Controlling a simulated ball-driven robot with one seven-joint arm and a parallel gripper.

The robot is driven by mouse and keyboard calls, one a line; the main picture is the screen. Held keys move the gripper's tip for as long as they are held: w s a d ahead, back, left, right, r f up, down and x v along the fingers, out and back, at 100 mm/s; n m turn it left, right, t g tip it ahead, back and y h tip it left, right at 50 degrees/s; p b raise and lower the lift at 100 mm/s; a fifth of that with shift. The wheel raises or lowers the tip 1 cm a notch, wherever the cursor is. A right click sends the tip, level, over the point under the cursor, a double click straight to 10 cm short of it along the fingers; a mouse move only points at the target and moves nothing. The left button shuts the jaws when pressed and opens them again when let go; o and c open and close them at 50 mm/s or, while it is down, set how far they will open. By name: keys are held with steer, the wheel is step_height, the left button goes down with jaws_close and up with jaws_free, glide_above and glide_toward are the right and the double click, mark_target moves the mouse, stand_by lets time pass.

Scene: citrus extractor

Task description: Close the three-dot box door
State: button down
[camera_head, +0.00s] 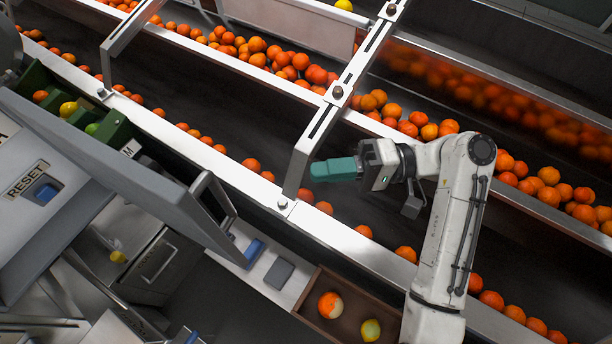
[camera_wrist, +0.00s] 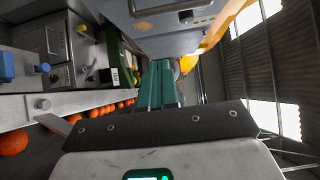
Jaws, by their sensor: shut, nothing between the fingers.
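My gripper (camera_head: 334,170) has teal fingers, shut and empty, pointing left above the fruit channel in the head view. In the wrist view the fingers (camera_wrist: 158,84) point toward a large grey panel (camera_wrist: 175,38) with a handle-like part and a small pale label. In the head view a large grey tilted panel (camera_head: 120,180) stands at left, with a dark metal-framed piece (camera_head: 214,203) at its right end. Either may belong to the box door, but I can read no three dots. The fingers are apart from both in the head view.
Metal rails and a bracket (camera_head: 302,158) stand close to my gripper, among channels of oranges (camera_head: 290,65). A RESET button (camera_head: 43,190) is on the left console. A brown tray (camera_head: 345,308) holds two fruits. A green crate (camera_head: 75,115) is at upper left.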

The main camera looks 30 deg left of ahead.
steer(key=s+d+p+x, duration=0.1)
steer(key=s+p+x, duration=0.1)
steer(key=x, duration=1)
steer(key=shift+s+p, duration=0.4)
steer(key=shift+p, duration=0.05)
steer(key=shift+s+d, duration=0.1)
